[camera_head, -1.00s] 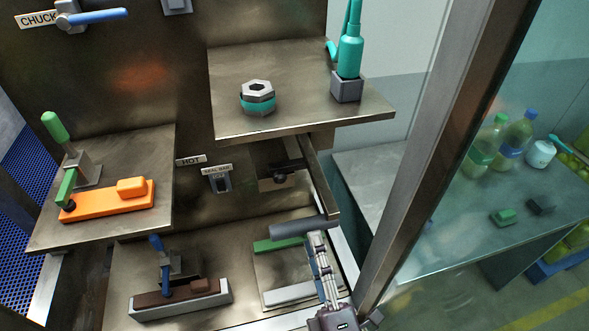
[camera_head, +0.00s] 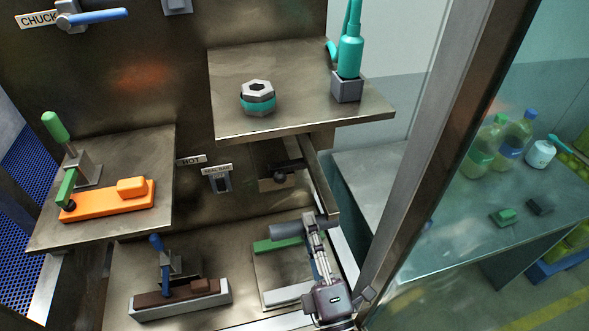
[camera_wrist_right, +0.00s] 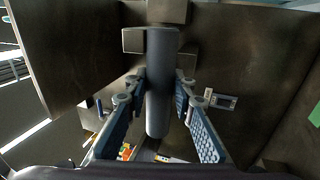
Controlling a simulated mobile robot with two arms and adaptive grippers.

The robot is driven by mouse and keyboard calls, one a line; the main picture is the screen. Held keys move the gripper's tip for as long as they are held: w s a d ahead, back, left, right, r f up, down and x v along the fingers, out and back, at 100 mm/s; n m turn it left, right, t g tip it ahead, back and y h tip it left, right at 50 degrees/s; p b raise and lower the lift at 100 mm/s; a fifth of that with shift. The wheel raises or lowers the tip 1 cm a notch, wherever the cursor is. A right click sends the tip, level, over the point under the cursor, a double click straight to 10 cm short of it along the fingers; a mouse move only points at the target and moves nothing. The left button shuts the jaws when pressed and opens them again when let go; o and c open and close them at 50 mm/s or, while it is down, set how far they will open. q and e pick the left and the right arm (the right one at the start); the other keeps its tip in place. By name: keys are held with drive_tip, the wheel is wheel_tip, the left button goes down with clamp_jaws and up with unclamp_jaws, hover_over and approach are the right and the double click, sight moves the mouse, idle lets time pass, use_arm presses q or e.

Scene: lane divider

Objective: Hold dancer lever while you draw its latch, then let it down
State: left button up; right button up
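My right gripper (camera_head: 314,240) reaches up from the bottom of the head view at the lower end of a dark sloping bar (camera_head: 321,176). A grey cylinder (camera_head: 318,221), seemingly the dancer lever's handle, is at its fingertips. In the right wrist view the grey cylinder (camera_wrist_right: 160,85) stands between the blue-padded fingers of the open gripper (camera_wrist_right: 157,96), with a gap on each side. A dark knob on a bracket (camera_head: 283,177) sits left of the bar; I cannot tell whether it is the latch. My left gripper is not in view.
A green strip (camera_head: 276,244) and a pale block (camera_head: 288,295) lie just left of the gripper. A shelf (camera_head: 300,125) overhangs the bar. A steel post (camera_head: 430,140) stands close on the right. A blue-handled clamp (camera_head: 160,262) is farther left.

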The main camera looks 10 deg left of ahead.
clamp_jaws()
drive_tip(key=shift+r, duration=0.75)
idle(0.4)
